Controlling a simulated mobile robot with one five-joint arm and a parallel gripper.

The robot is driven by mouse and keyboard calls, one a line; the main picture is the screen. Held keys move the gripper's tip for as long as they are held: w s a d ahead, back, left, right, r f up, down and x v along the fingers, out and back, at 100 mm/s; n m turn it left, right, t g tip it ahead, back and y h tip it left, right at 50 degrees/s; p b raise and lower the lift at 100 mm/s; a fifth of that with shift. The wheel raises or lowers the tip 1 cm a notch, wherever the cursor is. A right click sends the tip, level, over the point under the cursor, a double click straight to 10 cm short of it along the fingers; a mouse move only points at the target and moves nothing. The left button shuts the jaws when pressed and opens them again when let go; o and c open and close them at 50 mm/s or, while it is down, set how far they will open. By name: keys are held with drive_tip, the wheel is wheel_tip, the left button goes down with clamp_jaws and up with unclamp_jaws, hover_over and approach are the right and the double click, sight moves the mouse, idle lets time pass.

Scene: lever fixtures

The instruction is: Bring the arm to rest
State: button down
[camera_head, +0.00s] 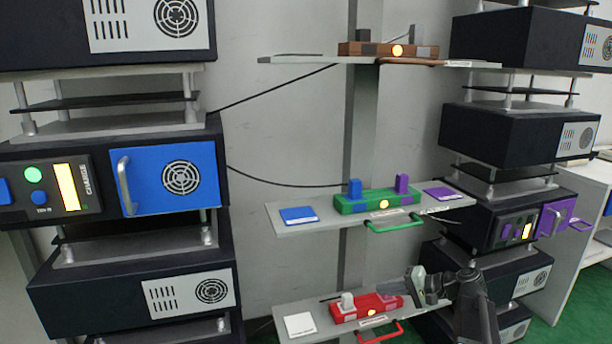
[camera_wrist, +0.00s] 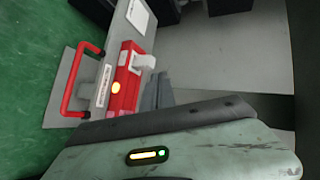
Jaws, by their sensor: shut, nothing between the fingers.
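My arm reaches in at the lower right of the head view, and my gripper (camera_head: 416,282) is over the right end of the lowest middle shelf (camera_head: 288,309). The gripper is shut and empty, close to the right end of the red lever fixture (camera_head: 350,312). Whether it touches the fixture cannot be told.
A green fixture (camera_head: 370,203) with blue and purple levers sits on the shelf above. A brown fixture (camera_head: 385,50) is on the top shelf. Stacked dark machines (camera_head: 130,290) stand left, and more (camera_head: 515,135) stand right. Green floor (camera_wrist: 30,70) shows in the wrist view.

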drive_tip(key=s+a+f+n+g+h, duration=0.3)
drive_tip(key=s+a+f, duration=0.25)
drive_tip(key=a, duration=0.35)
drive_tip(key=s+a+f+n+g+h, duration=0.3)
drive_tip(key=s+a+f, duration=0.25)
drive_tip(key=a, duration=0.35)
drive_tip(key=s+d+f+h, duration=0.2)
drive_tip(key=s+d+h, duration=0.2)
drive_tip(key=s+d, duration=0.3)
wheel_tip(320, 180, up, 38)
drive_tip(key=w+d+p, duration=0.1)
drive_tip(key=p, duration=3.7)
drive_tip(key=shift+w+d+g+h, duration=0.35)
drive_tip(key=shift+g+h, duration=0.05)
